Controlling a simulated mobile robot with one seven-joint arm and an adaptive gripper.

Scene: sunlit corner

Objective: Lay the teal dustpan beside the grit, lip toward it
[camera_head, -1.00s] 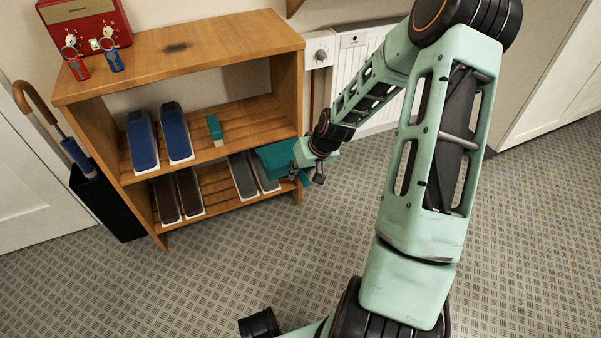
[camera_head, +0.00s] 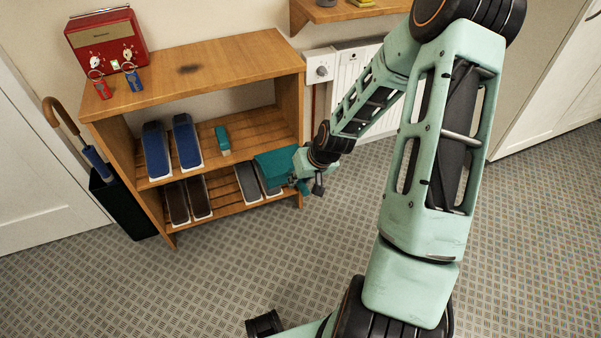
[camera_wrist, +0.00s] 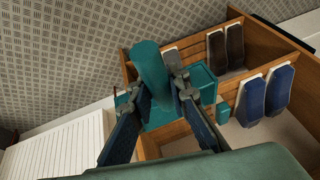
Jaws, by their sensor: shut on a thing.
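The teal dustpan (camera_head: 276,166) is in my gripper (camera_head: 300,168), at the right end of the shoe rack, in front of the grey shoes. In the wrist view, my gripper (camera_wrist: 156,88) is shut on the dustpan's thick rounded handle (camera_wrist: 150,66), with the flat pan (camera_wrist: 165,112) partly hidden behind the fingers. I cannot tell where the lip points. The grit (camera_head: 190,69) is a dark patch on the rack's wooden top, well above and left of the dustpan.
The top's right part is clear. Shoes and a small teal object (camera_head: 222,140) fill the shelves. A radiator (camera_head: 350,75) stands behind.

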